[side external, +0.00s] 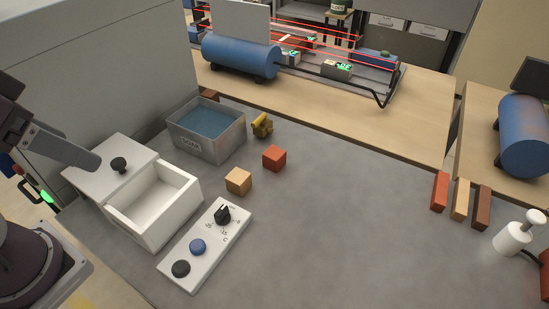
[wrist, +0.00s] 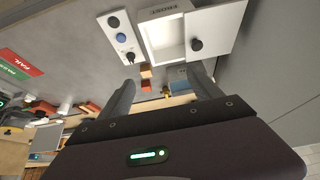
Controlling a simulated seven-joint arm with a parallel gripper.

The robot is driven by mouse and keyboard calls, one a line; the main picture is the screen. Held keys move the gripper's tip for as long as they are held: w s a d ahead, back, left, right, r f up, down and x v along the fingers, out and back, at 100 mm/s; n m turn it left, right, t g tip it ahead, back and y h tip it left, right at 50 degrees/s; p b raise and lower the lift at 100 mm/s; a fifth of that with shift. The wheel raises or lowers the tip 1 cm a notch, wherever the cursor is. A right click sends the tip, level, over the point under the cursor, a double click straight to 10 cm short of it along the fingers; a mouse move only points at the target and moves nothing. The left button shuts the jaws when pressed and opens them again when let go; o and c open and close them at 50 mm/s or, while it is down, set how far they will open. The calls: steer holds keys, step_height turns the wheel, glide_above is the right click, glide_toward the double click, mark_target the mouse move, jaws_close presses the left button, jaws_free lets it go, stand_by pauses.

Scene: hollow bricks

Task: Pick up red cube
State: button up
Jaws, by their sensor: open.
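The red cube (side external: 274,158) sits on the grey tabletop, right of the grey soak tub and behind a tan cube (side external: 238,181). In the wrist view a small reddish cube (wrist: 146,86) shows beside the tan one (wrist: 146,72), between my fingers in the picture but well beyond them. My gripper (wrist: 163,84) is open with nothing between its fingers.
A soak tub (side external: 212,153) with blue liquid and a small yellow object (side external: 262,125) stand near the cube. An open white box (side external: 150,232) and a knobbed control panel (side external: 183,255) are at front left. Long bricks (side external: 460,199) stand at right. The middle tabletop is clear.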

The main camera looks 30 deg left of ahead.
steer(key=w+a+f+m+g+y, duration=0.3)
steer(key=w+a+f+m+y, duration=0.15)
steer(key=w+m, duration=0.3)
steer(key=m+t+y, duration=0.4)
steer(key=m+t, duration=0.3)
steer(key=m, duration=0.9)
glide_above(274, 156)
steer(key=s+a, duration=0.9)
steer(key=a, duration=0.1)
step_height(274, 156, down, 10)
steer(key=w+d+f+m+t+h, duration=0.1)
steer(key=d+f+m, duration=0.2)
steer(key=w+d+f+m+t+h, duration=0.1)
steer(key=w+d+f+m+h, duration=0.1)
steer(key=d+f+m, duration=0.1)
steer(key=w+d+f+m+t+h, duration=0.1)
steer(key=d+f+m, duration=0.2)
steer(key=d, duration=0.2)
steer(key=shift+w+h, duration=0.15)
steer(key=shift+h, duration=0.1)
steer(key=x, duration=0.6)
steer(key=shift+w+d, duration=0.1)
steer(key=shift+w, duration=0.25)
steer(key=shift+c, duration=0.4)
